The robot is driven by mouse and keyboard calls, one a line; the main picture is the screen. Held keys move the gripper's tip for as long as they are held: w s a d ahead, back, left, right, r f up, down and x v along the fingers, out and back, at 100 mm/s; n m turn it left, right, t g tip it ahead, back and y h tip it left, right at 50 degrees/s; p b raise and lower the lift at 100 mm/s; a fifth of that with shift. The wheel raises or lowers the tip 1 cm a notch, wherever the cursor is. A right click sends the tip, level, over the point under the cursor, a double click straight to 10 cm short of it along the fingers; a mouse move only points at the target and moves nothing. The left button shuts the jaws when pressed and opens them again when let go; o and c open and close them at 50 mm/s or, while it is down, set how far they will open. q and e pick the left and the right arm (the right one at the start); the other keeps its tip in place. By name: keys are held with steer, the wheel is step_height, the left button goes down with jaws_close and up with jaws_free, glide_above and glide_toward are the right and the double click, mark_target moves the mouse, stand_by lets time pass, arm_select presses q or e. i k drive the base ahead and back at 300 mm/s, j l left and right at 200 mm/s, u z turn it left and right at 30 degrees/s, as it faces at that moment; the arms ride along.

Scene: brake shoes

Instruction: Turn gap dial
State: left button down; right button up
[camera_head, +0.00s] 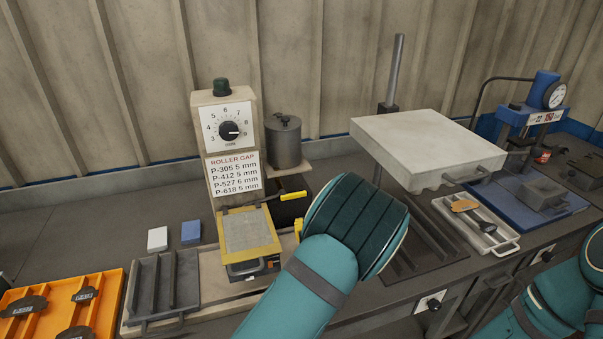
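The gap dial (229,131) is a black knob on a white numbered plate, at the top of a beige machine column (199,115). Its light pointer faces right, near the 8 and 9; the exact value is too small to tell. Below it a sign (235,174) reads "ROLLER GAP" with P-305 5 mm, P-412 5 mm, P-527 6 mm and P-618 5 mm. A teal arm of mine rises at bottom centre and another shows at the right edge. Neither gripper is visible, and nothing touches the dial.
A yellow-framed plate (246,231) sits below the sign, with a yellow-tipped lever (293,196) beside it. A grey canister (284,146) stands right of the column. An orange tray (108,283) and grey rack (190,274) are at left; a blue press (540,115) is at right.

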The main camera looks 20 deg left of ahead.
mark_target(228, 131)
steer(key=k+l, duration=0.85)
